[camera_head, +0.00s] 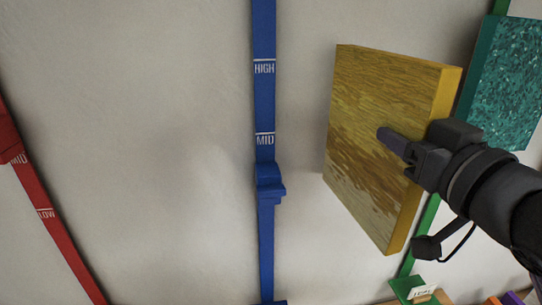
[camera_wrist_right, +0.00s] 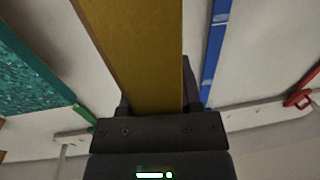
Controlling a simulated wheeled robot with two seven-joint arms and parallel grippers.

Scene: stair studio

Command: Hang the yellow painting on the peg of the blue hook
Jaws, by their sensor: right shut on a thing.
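The yellow painting (camera_head: 372,130) is a thick square panel, held tilted in front of the wall, right of the blue strip. My right gripper (camera_head: 402,152) is shut on its right edge, one finger across the painted face. In the right wrist view the painting's yellow side (camera_wrist_right: 135,50) runs between the fingers of the gripper (camera_wrist_right: 155,105). The blue hook (camera_head: 269,182) sits on the vertical blue strip (camera_head: 265,100), just below the MID mark. The painting is apart from it. The strip also shows in the right wrist view (camera_wrist_right: 215,45). My left gripper is not in view.
A teal painting (camera_head: 507,85) hangs by the green strip (camera_head: 425,215) at the right, close behind the yellow one. A red strip (camera_head: 45,215) runs down the left. Coloured items, including a green one (camera_head: 410,290), lie at the bottom right. The wall between the red and blue strips is clear.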

